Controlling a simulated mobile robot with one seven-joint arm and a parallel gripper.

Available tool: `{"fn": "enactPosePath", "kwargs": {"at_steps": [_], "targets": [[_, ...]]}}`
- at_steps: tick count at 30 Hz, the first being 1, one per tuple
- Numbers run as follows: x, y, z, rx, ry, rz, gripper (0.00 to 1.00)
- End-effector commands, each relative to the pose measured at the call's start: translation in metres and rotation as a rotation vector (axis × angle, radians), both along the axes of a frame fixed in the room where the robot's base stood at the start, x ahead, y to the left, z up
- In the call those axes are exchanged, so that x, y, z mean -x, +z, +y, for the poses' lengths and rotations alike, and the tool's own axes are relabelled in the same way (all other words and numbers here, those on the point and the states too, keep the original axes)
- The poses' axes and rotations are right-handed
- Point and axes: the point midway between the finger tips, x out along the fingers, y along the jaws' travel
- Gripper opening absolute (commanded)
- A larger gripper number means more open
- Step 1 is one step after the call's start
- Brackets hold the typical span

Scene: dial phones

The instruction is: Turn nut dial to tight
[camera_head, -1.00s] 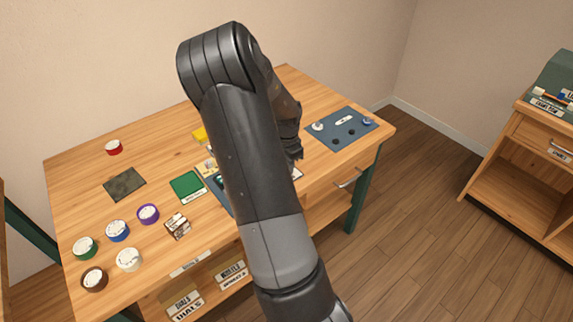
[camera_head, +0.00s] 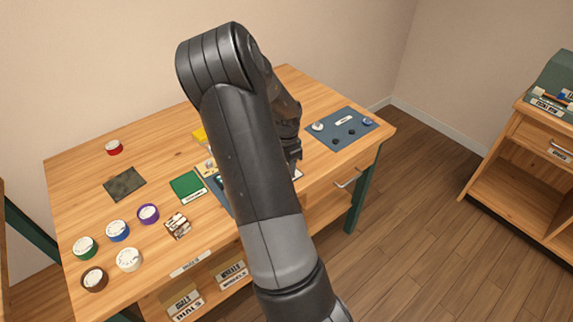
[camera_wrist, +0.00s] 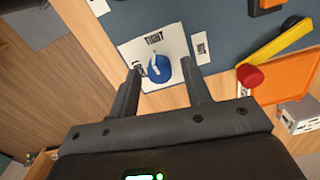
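The nut dial (camera_wrist: 158,67) is a blue round knob on a white card (camera_wrist: 150,45) in the wrist view. The card reads "TIGHT" above the dial; a second label at its left is partly covered and hard to read. My gripper (camera_wrist: 160,64) is open, with one finger on each side of the dial and visible gaps between fingers and knob. I cannot tell how deep the fingertips reach around it. In the head view, my arm hides the dial and most of my gripper (camera_head: 294,158).
Beside the card are a yellow bar (camera_wrist: 279,41) with a red end (camera_wrist: 250,75) and an orange tray (camera_wrist: 276,78). On the table (camera_head: 80,165) lie a blue panel (camera_head: 337,140) with knobs, a green card (camera_head: 187,186) and several round dials at the left.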

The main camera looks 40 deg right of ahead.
Motion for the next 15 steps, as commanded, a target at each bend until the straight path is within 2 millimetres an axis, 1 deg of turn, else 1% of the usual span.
{"fn": "enactPosePath", "kwargs": {"at_steps": [6, 9, 11, 15], "targets": [[0.0, 0.0, 0.0, 0.0, 0.0, 0.0, 0.47], [0.0, 0.003, 0.0, 0.001, 0.0, -0.001, 0.47], [0.0, 0.009, 0.0, 0.001, 0.001, -0.002, 0.47], [0.0, 0.032, 0.0, 0.001, 0.002, -0.003, 0.47]]}}
